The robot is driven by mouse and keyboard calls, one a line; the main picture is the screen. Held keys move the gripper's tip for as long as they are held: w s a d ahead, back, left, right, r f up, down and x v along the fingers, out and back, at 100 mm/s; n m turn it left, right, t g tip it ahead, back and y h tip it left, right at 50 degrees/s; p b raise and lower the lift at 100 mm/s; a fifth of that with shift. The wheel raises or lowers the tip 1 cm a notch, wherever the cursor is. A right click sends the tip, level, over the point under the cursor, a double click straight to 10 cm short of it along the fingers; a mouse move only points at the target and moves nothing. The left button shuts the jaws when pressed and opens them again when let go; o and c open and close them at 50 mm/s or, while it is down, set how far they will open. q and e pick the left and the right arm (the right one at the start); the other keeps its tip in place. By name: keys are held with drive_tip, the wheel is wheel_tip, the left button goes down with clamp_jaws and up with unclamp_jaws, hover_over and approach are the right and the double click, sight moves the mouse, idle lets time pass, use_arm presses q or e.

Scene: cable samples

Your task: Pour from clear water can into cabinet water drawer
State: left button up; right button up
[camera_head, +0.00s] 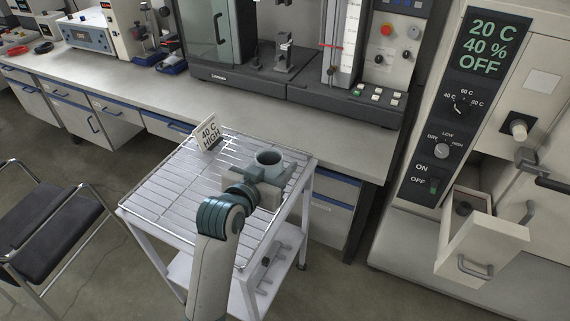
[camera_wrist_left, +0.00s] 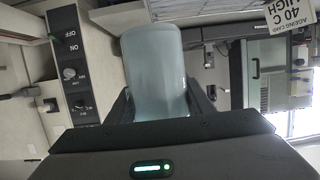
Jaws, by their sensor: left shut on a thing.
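The clear water can (camera_head: 268,158), a bluish translucent cylinder with an open top, is upright at the right back of the wire-topped cart. My left gripper (camera_head: 262,180) is shut around it; I cannot tell whether the can touches the rack. In the left wrist view the can (camera_wrist_left: 154,70) sits between the fingers of the left gripper (camera_wrist_left: 155,105). The cabinet water drawer (camera_head: 488,250) is pulled open at the right, with a dark round part inside. The can is left of the drawer and apart from it. My right gripper is not in view.
The cart (camera_head: 160,195) bears a card (camera_head: 209,132) reading 40 C HIGH. The cabinet panel (camera_head: 443,130) has knobs, an ON/OFF switch and a display (camera_head: 487,45) reading 20 C, 40 %, OFF. A chair (camera_head: 50,225) stands left. Open floor lies between cart and drawer.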

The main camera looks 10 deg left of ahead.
use_arm(q)
drive_tip(key=s+a+r+n+y, duration=0.1)
drive_tip(key=s+a+n+y, duration=0.1)
drive_tip(key=s+a, duration=0.2)
drive_tip(key=s+a+r+n+y, duration=0.1)
drive_tip(key=s+a, duration=0.3)
drive_tip(key=a, duration=0.4)
drive_tip(key=shift+a+r+n+t+y+b, duration=0.25)
drive_tip(key=shift+r+n+t+y+b, duration=0.15)
drive_tip(key=shift+r+y, duration=0.4)
drive_tip(key=shift+d+f, duration=0.1)
